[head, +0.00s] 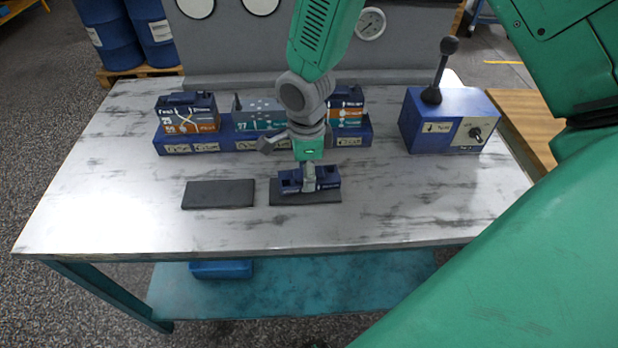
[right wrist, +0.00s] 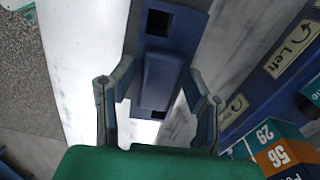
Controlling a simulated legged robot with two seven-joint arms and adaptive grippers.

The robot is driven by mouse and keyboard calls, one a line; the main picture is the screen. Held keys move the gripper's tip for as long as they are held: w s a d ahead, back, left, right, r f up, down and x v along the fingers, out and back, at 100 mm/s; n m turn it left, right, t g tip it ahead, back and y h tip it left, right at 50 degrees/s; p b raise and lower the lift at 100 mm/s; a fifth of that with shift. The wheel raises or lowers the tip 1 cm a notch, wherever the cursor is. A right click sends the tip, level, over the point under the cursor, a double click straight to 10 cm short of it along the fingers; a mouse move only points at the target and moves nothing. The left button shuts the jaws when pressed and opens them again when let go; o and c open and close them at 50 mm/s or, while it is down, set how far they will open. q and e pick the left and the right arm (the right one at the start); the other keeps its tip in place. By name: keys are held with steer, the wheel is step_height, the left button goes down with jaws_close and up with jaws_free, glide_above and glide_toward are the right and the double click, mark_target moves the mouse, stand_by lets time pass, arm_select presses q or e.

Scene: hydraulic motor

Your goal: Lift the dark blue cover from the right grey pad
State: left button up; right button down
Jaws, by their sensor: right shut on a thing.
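The dark blue cover (head: 327,178) is over the right grey pad (head: 330,198), close to its surface. I cannot tell whether it still touches the pad. My right gripper (head: 308,182) reaches down from above and is shut on the middle of the cover. In the right wrist view the cover (right wrist: 163,75) lies between the two fingers, with its raised middle ridge and dark square openings showing. The left grey pad (head: 218,194) is flat and bare. My left gripper is not in view.
Behind stands a blue base (head: 225,138) with labelled blocks; the left block (head: 188,115) has a dark blue top, and the middle block (head: 255,116) shows a grey top. A blue lever box (head: 448,120) is at the right. The front of the table (head: 130,215) is clear.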

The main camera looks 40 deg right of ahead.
steer(key=shift+a+r+p, duration=0.15)
steer(key=shift+r+p, duration=0.3)
steer(key=shift+r, duration=0.4)
steer(key=shift+d+r+p, duration=0.2)
steer(key=shift+r+p, duration=0.95)
steer(key=shift+p, duration=0.05)
steer(key=shift+a+r+p, duration=0.15)
steer(key=shift+r+p, duration=1.2)
steer(key=shift+r, duration=0.15)
steer(key=shift+r+p, duration=2.3)
steer(key=shift+r, duration=0.1)
